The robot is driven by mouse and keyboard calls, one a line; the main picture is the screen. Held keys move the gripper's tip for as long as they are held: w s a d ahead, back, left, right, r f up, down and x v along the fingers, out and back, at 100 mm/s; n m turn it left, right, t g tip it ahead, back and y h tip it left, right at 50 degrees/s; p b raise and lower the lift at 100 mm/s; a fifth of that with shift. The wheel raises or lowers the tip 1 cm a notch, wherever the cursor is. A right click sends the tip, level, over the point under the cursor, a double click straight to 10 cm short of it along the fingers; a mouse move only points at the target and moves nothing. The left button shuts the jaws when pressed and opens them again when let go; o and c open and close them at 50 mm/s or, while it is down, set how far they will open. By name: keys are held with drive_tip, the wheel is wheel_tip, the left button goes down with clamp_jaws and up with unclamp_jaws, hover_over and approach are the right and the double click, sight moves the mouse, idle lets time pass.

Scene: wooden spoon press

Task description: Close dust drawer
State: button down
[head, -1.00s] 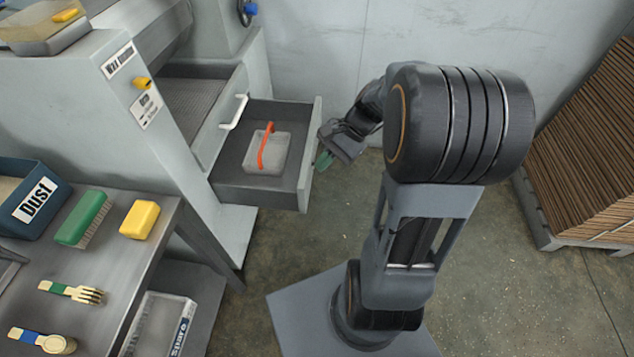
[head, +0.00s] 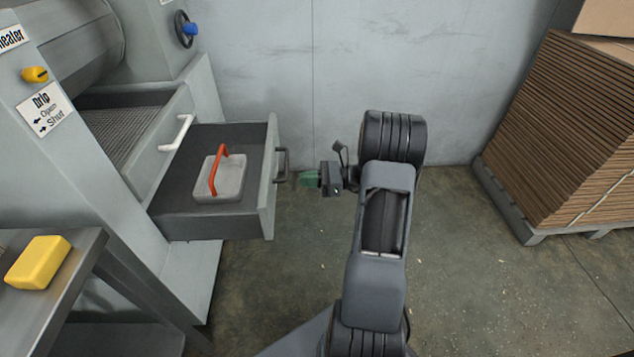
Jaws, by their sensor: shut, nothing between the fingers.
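The dust drawer (head: 262,205) is a grey metal drawer pulled well out of the machine, seen left of centre in the head view. A dark handle (head: 283,163) is on the drawer's front face. My gripper (head: 300,178) has greenish fingertips and is shut and empty. It is just right of the drawer front, close to the handle and pointing left at it. I cannot tell whether the fingertips touch the handle.
An upper compartment with a white handle (head: 176,133) and mesh floor sits behind the drawer. A metal table with a yellow sponge (head: 38,262) is at lower left. A pallet of stacked brown sheets (head: 570,130) stands at right. The floor between is clear.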

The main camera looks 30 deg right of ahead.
sight(269, 181)
drive_tip(key=b+x, duration=0.2)
drive_tip(key=x, duration=0.6)
drive_tip(key=shift+f, duration=0.1)
drive_tip(key=shift+w+a, duration=0.1)
drive_tip(key=shift+a, duration=0.1)
